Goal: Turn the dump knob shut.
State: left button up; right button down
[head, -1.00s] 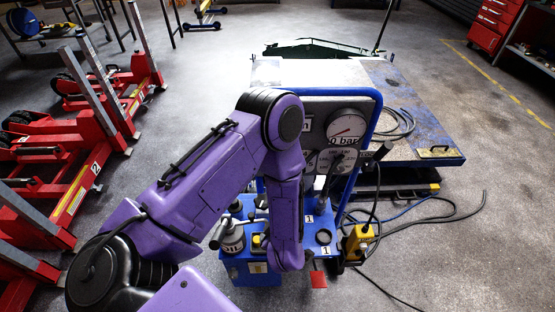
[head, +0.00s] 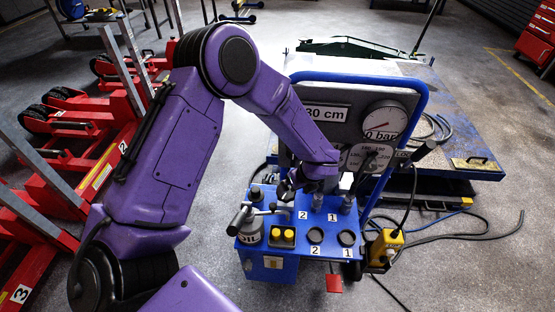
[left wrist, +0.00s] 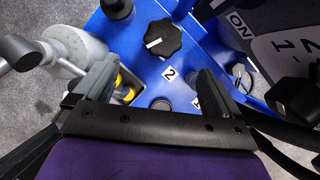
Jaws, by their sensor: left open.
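I cannot tell for sure which knob is the dump knob. My left gripper (left wrist: 156,78) is open and empty, its two fingers pointing at the blue top, with the knob ahead between their lines and apart from them. In the head view my left gripper (head: 296,186) is over the blue pump unit (head: 260,268), and my wrist hides part of the top.
A grey panel (head: 336,132) reading "30 cm" has a pressure dial (head: 384,121) and stands behind the unit inside a blue frame (head: 422,92). A white oil tank with a lever (head: 250,232), yellow buttons (head: 282,236) and black round caps (head: 347,239) stand close by.

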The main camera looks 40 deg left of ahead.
aim_at(288, 194)
pick_arm(q)
jog(key=shift+n, duration=0.7)
jog(key=x, duration=0.3)
jog(key=p+x, duration=0.1)
jog(key=x, duration=0.6)
jog(key=shift+w+d+f, duration=0.1)
jog(key=shift+w+d, duration=0.05)
jog(key=shift+w, duration=0.1)
jog(key=c, duration=1)
